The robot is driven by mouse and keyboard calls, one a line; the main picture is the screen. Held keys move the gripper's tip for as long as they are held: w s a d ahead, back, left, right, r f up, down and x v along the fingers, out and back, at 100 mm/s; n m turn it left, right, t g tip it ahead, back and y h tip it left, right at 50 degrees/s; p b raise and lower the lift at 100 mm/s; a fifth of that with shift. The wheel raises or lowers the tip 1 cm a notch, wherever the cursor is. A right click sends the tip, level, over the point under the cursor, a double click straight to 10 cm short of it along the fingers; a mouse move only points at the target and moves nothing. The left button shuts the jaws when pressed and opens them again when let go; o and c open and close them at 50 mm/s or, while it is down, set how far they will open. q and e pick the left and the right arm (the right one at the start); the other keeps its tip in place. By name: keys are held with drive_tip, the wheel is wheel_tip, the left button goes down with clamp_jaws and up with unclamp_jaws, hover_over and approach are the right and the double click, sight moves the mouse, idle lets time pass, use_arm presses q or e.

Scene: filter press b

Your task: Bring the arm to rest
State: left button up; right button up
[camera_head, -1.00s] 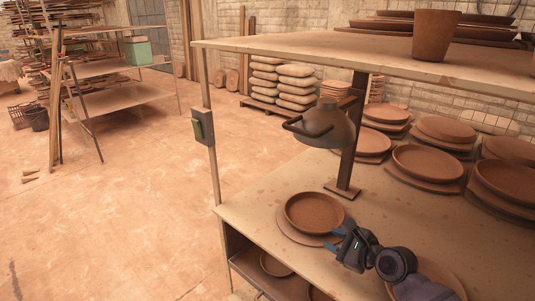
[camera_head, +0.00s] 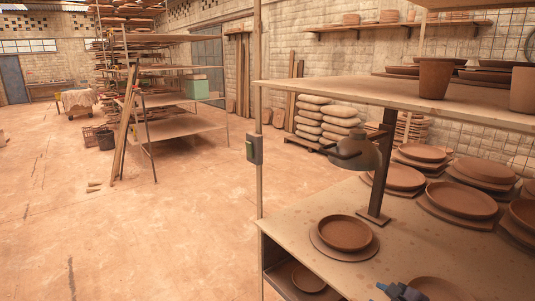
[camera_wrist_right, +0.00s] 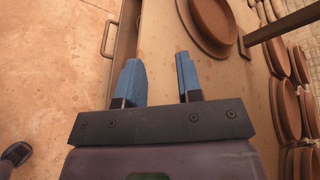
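My right gripper (camera_head: 399,291) shows only in part at the bottom edge of the head view. In the right wrist view (camera_wrist_right: 160,75) its two blue fingers are apart with nothing between them, above the workbench top. A round clay plate on a disc (camera_head: 345,233) lies on the bench beyond the gripper, apart from it. The plate also shows at the top of the wrist view (camera_wrist_right: 214,20). Above it, a dark domed head with a handle (camera_head: 362,155) hangs from a post (camera_head: 380,175). My left gripper is not in view.
Several clay plates (camera_head: 460,199) stand at the right, under an upper shelf (camera_head: 390,95). The floor (camera_head: 130,235) at the left is open.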

drive_tip(key=n, duration=0.1)
drive_tip(key=w+n, duration=0.1)
drive_tip(key=n, duration=0.1)
drive_tip(key=shift+w+d+f+h, duration=0.1)
drive_tip(key=shift+w+d+h, duration=0.1)
drive_tip(key=shift+d+h, duration=0.1)
drive_tip(key=shift+d+r+n+t, duration=0.1)
drive_tip(key=shift+r+n+t, duration=0.2)
drive_tip(key=shift+n, duration=0.8)
drive_tip(key=n+h, duration=0.1)
drive_tip(key=n, duration=0.2)
drive_tip(key=n+t, duration=0.1)
drive_tip(key=n, duration=0.1)
drive_tip(key=shift+s+d+n+h, duration=0.15)
drive_tip(key=shift+s+n+h, duration=0.05)
drive_tip(key=shift+n+h, duration=0.2)
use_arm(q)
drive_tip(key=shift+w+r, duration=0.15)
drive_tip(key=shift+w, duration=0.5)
use_arm(e)
drive_tip(key=s+f+n+g+h, duration=0.1)
drive_tip(key=s+f+n+h, duration=0.1)
drive_tip(key=s+f+n, duration=0.3)
drive_tip(key=s+f+n+g+h, duration=0.1)
drive_tip(key=s+f+n, duration=0.5)
drive_tip(key=s, duration=1.3)
wheel_tip(320, 180, down, 5)
drive_tip(key=shift+a+r+h, duration=0.15)
drive_tip(key=shift+a+h, duration=0.1)
drive_tip(key=shift+h, duration=0.45)
